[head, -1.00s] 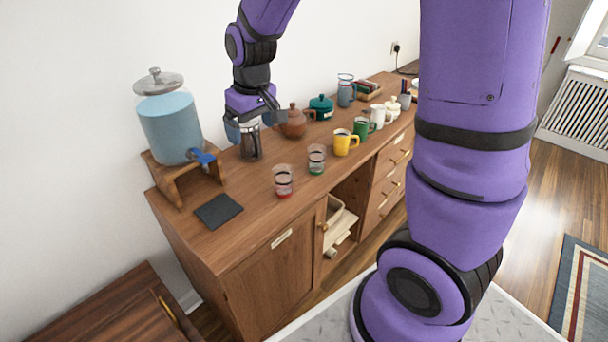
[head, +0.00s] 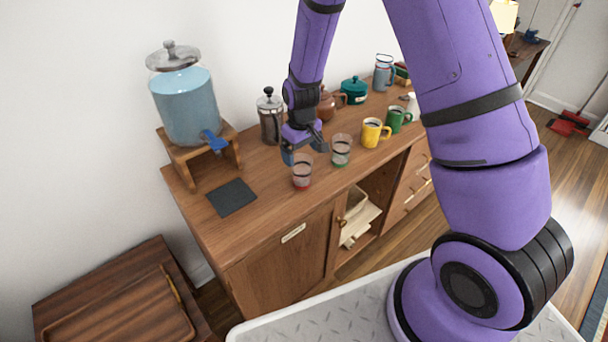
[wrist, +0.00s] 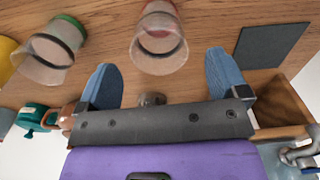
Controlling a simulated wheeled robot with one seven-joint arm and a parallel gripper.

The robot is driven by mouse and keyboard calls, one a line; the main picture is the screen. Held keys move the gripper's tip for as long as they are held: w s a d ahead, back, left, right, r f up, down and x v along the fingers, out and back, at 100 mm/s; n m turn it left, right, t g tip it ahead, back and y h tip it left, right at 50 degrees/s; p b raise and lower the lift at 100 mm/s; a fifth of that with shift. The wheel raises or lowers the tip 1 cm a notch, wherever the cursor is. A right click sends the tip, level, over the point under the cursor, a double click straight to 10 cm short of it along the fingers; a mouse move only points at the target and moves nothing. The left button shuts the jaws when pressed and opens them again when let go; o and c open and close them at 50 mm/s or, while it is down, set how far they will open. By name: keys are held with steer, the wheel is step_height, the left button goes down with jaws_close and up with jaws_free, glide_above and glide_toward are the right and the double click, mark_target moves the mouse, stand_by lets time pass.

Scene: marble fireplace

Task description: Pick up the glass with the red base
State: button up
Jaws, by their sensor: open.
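The glass with the red base (head: 301,173) stands upright on the wooden cabinet, near its front edge. It is clear, with a dark band. In the wrist view this glass (wrist: 159,42) lies just ahead of the fingertips, roughly centred between them. My gripper (head: 304,151) is open and empty, just above and behind the glass. Its two blue fingers show wide apart in the wrist view (wrist: 160,64). A similar glass with a green base (head: 341,151) stands to the right; it also shows at the left of the wrist view (wrist: 48,52).
A yellow mug (head: 371,133) and a green mug (head: 397,120) stand farther right. A French press (head: 270,120) and brown teapot (head: 327,105) are behind. A drink dispenser (head: 186,105) on a wooden stand and a dark mat (head: 231,198) are left. The top between mat and glass is clear.

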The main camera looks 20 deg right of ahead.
mark_target(302, 168)
steer(key=shift+w+f, duration=0.1)
steer(key=shift+f, duration=3.3)
steer(key=c, duration=1.1)
